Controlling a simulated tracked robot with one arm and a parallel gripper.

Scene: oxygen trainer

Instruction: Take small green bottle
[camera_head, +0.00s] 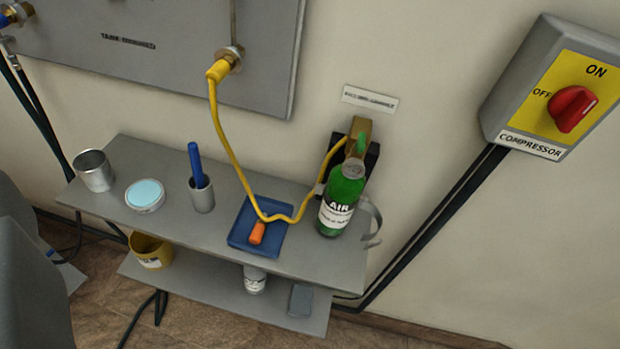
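The small green bottle (349,189) has a white label reading AIR. It stands nearly upright at the right end of the grey upper shelf (300,250), close to the wall. A brass-coloured fitting (358,133) with a green part is at its top, in front of a dark block on the wall. A yellow hose (232,150) runs from a wall panel connector, dips over a blue tray and rises to this fitting. A grey curved bracket (374,222) is beside the bottle's right side. No gripper fingers show in this view.
On the shelf are a metal cup (94,171), a round tin (145,195), a holder (202,194) with a blue stick and a blue tray (246,240) with an orange item. The compressor box (510,100) with red knob is at right. A grey shape fills the lower left.

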